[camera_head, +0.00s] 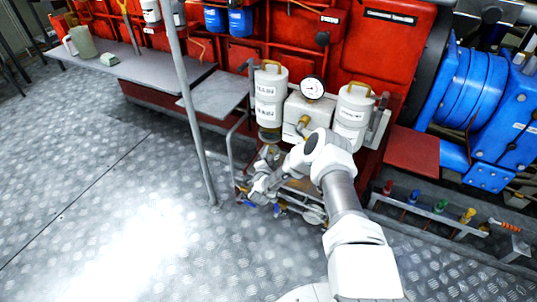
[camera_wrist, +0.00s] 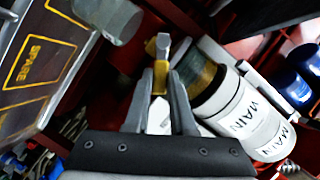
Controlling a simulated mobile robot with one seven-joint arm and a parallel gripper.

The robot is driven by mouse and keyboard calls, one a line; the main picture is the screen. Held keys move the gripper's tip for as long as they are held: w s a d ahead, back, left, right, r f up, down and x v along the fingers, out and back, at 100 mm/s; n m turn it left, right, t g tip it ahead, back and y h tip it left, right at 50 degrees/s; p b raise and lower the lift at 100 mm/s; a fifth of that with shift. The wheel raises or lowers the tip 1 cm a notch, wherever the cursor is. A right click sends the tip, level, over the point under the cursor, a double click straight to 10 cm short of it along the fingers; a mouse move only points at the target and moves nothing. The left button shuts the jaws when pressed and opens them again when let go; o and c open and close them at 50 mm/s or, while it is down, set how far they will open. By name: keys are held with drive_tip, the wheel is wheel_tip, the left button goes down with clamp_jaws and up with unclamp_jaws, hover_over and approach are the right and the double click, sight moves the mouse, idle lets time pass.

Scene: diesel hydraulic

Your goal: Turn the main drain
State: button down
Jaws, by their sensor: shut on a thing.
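The main drain (camera_wrist: 158,50) shows in the wrist view as a small yellow and pale fitting beside the lower end of the canister marked MAIN (camera_wrist: 245,112). My gripper (camera_wrist: 159,84) has its two grey fingers shut on the yellow part of this drain. In the head view my gripper (camera_head: 262,187) is low, below the left white canister (camera_head: 268,98). My wrist and gripper hide the drain there. The turn angle of the drain is hard to tell.
A pressure gauge (camera_head: 312,88) and a second white canister (camera_head: 353,110) stand to the right. A grey upright post (camera_head: 190,100) is left of my gripper. A panel marked SPARE (camera_wrist: 40,60) is close on the left. Blue-handled fittings (camera_head: 279,207) lie just below my gripper.

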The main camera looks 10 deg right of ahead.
drive_tip(key=c, duration=0.8)
unclamp_jaws()
drive_tip(key=shift+o, duration=0.2)
drive_tip(key=p+v, duration=0.5)
drive_tip(key=v, duration=1.2)
drive_tip(key=shift+s, duration=0.25)
